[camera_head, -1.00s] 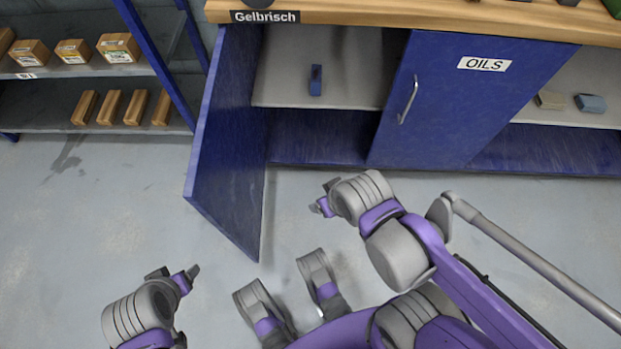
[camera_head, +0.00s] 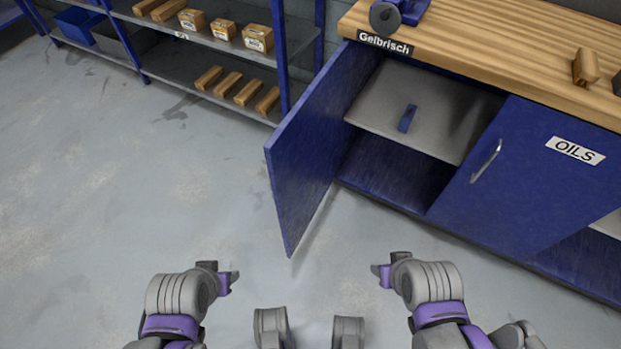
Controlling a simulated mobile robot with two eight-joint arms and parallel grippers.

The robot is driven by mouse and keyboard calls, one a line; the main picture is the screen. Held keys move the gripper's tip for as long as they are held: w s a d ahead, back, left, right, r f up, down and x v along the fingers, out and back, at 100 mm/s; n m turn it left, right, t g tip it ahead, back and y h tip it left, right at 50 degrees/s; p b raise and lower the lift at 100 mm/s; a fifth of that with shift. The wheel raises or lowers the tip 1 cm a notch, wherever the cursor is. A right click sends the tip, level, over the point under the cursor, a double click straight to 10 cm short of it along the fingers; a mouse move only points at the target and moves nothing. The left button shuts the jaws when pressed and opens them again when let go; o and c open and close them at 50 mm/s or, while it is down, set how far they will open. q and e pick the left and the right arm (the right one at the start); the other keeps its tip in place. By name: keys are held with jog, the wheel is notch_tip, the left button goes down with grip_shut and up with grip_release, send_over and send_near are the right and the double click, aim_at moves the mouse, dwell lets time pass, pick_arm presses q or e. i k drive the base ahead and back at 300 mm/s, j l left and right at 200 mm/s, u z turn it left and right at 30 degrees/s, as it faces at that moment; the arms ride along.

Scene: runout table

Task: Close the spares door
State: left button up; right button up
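A blue cabinet door (camera_head: 315,150) stands swung wide open at the left end of the workbench cabinet. No label shows on the side facing me, so I cannot read whether it says spares. The compartment behind it is open, with a grey shelf (camera_head: 440,115) holding a small blue block (camera_head: 407,118). My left gripper (camera_head: 230,281) is low in the picture, left of the door's lower edge and apart from it. My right gripper (camera_head: 379,272) is over the floor to the right of the door, also apart from it. Both look empty; their finger gaps are not clear.
A shut blue door labelled OILS (camera_head: 540,180) with a metal handle adjoins the open compartment. The wooden worktop (camera_head: 480,45) above carries a grey round tool (camera_head: 385,16). A shelf rack (camera_head: 190,80) with wooden blocks stands at the back left. The floor (camera_head: 130,200) at left is clear.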

aim_at(301, 154)
jog(key=k+z, duration=0.2)
jog(key=z, duration=1.05)
jog(key=j+z, duration=0.3)
jog(key=j, duration=2.25)
jog(key=k+j+z, duration=0.1)
jog(key=j, duration=0.4)
jog(key=k+j, duration=0.1)
jog(key=j, duration=0.35)
jog(key=i+l, duration=0.1)
jog(key=l, duration=0.2)
jog(key=i+l, duration=0.1)
jog(key=l, duration=0.25)
jog(key=z, duration=0.05)
